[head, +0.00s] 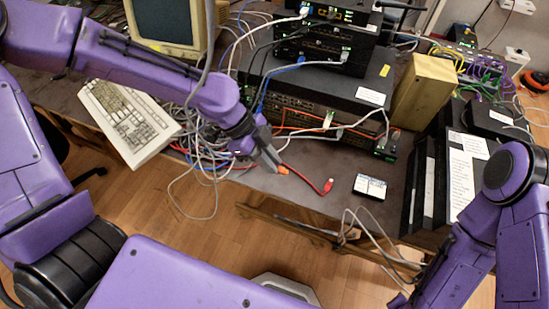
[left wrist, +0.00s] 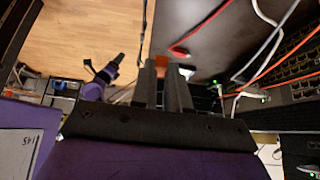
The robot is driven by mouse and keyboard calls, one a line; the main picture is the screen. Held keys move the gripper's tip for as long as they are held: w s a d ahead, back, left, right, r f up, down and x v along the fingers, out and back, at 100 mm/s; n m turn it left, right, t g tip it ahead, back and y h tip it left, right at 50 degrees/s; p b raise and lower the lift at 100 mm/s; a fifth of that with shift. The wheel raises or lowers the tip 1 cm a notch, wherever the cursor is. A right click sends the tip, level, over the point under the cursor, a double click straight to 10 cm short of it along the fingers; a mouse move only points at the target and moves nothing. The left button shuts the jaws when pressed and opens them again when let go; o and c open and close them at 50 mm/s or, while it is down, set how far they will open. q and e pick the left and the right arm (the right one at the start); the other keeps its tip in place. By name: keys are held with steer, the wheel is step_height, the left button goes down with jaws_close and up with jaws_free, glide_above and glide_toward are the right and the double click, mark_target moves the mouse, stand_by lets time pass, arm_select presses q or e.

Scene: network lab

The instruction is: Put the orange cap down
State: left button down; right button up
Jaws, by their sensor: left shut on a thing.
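The orange cap (head: 283,170) is a small bright piece at the fingertips of my left gripper (head: 272,162). The left gripper is shut on it near the front edge of the table (head: 300,195). In the left wrist view a bit of the orange cap (left wrist: 187,73) shows at the fingertips (left wrist: 168,70), the rest hidden by the fingers. I cannot tell whether the cap touches the tabletop. My right arm is at the lower right of the head view; its jaws are not clear in either view.
A red cable (head: 308,182) with a red plug lies just right of the cap. A small black-and-white box (head: 370,187) lies further right. Stacked network switches (head: 320,95) stand behind. A cable tangle (head: 205,145) and a keyboard (head: 130,120) are on the left.

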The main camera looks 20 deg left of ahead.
arm_select(q)
steer(key=w+f, duration=0.2)
steer(key=w+a+f, duration=0.1)
steer(key=w+f, duration=0.1)
steer(key=w+a+f, duration=0.1)
steer(key=w+f, duration=0.2)
steer(key=shift+w, duration=0.1)
step_height(320, 180, down, 3)
steer(key=shift+w+a+r+p, duration=0.1)
steer(key=shift+r+p, duration=0.05)
steer(key=shift+p, duration=0.15)
steer(key=shift+w+f, duration=0.1)
steer(key=shift+f, duration=0.2)
steer(key=shift+f+b, duration=0.35)
steer(key=c, duration=1.1)
jaws_free()
